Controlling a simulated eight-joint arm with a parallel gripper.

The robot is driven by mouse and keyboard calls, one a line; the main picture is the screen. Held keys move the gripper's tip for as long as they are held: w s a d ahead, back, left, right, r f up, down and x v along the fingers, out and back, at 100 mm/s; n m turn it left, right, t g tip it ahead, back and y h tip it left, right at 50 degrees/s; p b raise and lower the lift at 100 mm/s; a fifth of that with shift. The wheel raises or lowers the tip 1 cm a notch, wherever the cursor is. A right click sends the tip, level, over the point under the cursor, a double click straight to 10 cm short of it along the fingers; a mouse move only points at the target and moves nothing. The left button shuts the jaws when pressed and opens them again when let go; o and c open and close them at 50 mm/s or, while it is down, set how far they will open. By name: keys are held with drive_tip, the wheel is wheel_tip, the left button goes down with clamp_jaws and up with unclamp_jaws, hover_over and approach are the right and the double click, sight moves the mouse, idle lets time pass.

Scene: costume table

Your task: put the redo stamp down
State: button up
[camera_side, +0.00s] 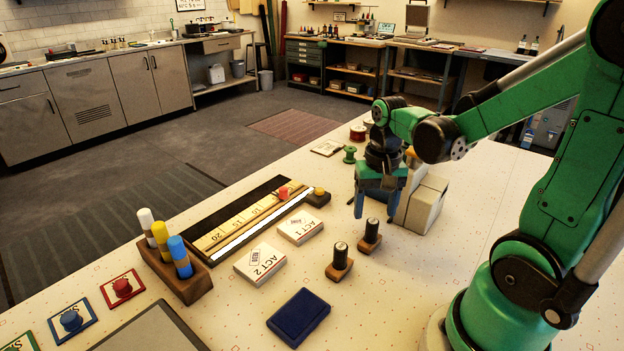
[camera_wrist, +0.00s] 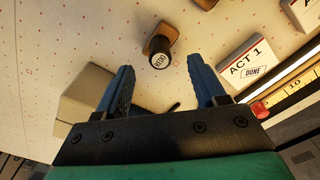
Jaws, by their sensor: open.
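The redo stamp (camera_wrist: 159,56) stands upright on the table, a dark round handle with a pale REDO top on a wooden base. In the side view the redo stamp (camera_side: 371,233) appears to be the one closer to my gripper (camera_side: 374,212). My gripper is open and empty, its blue fingers apart and pointing down. In the wrist view the stamp is just beyond the fingertips of my gripper (camera_wrist: 161,70), clear of both fingers. A second similar stamp (camera_side: 340,259) stands upright nearer the front, its label unreadable.
The ACT 1 card (camera_side: 300,228) and ACT 2 card (camera_side: 260,263) lie left of the stamps. A dark blue pad (camera_side: 298,315) lies in front. A pale box (camera_side: 424,203) stands close to my gripper. A wooden holder (camera_side: 177,271) carries capped sticks.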

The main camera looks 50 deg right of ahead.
sight(374, 222)
wheel_tip(374, 222, up, 6)
drive_tip(key=w+a+n+t, duration=0.3)
drive_tip(key=a+n+t, duration=0.4)
drive_tip(key=a+n, duration=0.2)
drive_tip(key=shift+w+a+r, duration=0.25)
drive_tip(key=shift+a, duration=0.75)
